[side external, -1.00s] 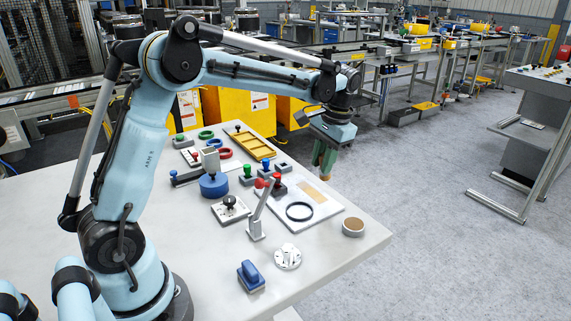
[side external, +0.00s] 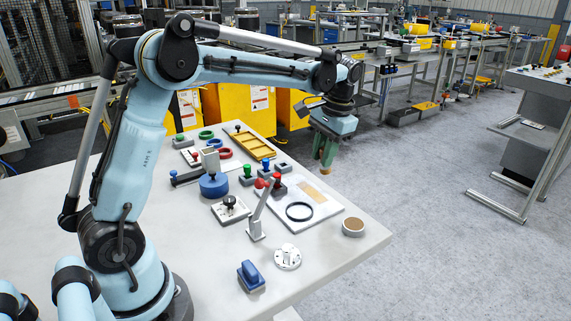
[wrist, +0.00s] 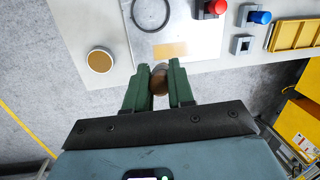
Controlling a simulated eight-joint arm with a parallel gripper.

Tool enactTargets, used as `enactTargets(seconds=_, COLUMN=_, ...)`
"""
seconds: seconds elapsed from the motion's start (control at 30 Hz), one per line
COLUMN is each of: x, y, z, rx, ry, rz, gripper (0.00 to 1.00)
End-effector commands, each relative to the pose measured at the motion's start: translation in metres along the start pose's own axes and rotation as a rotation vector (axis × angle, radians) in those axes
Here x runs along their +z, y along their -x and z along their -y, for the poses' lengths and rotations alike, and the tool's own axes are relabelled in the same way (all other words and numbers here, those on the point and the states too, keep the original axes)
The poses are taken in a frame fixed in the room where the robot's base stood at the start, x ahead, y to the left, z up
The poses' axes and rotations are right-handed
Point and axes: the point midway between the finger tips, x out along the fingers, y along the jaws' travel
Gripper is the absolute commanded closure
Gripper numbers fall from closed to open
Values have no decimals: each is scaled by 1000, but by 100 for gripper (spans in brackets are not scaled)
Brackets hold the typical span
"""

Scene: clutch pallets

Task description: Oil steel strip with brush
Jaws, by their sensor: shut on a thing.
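My gripper (side external: 325,158) has green fingers and is held in the air beyond the table's far right edge. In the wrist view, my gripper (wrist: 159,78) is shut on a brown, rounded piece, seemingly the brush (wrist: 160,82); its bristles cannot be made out. A pale flat plate (side external: 322,214) lies on the table with a dark ring (side external: 299,211) and a tan rectangle (side external: 313,191) on it. The tan rectangle (wrist: 171,50) lies just ahead of my fingertips in the wrist view. I cannot tell which part is the steel strip. A round pot (side external: 353,227) with a brown top stands right of the plate.
A red lever (side external: 258,212), a white dial (side external: 288,257) and a blue switch (side external: 250,276) stand nearer the front. Red (side external: 279,184) and blue (side external: 265,168) buttons and a yellow tray (side external: 250,144) are behind the plate. The table's right front is bare.

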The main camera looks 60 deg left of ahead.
Motion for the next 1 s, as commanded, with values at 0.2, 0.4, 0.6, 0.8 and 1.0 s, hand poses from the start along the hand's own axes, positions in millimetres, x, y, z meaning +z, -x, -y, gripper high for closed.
enactTargets(seconds=0.2, x=-5, y=-14, z=36, rx=0, ry=7, rz=1, gripper=100)
enactTargets(seconds=0.4, x=-8, y=-27, z=61, rx=-2, ry=3, rz=0, gripper=100)
enactTargets(seconds=0.6, x=-9, y=-41, z=60, rx=-2, ry=0, rz=0, gripper=100)
enactTargets(seconds=0.8, x=-11, y=-61, z=56, rx=-2, ry=1, rz=0, gripper=100)
enactTargets(seconds=1.0, x=-12, y=-77, z=54, rx=-2, ry=1, rz=0, gripper=100)
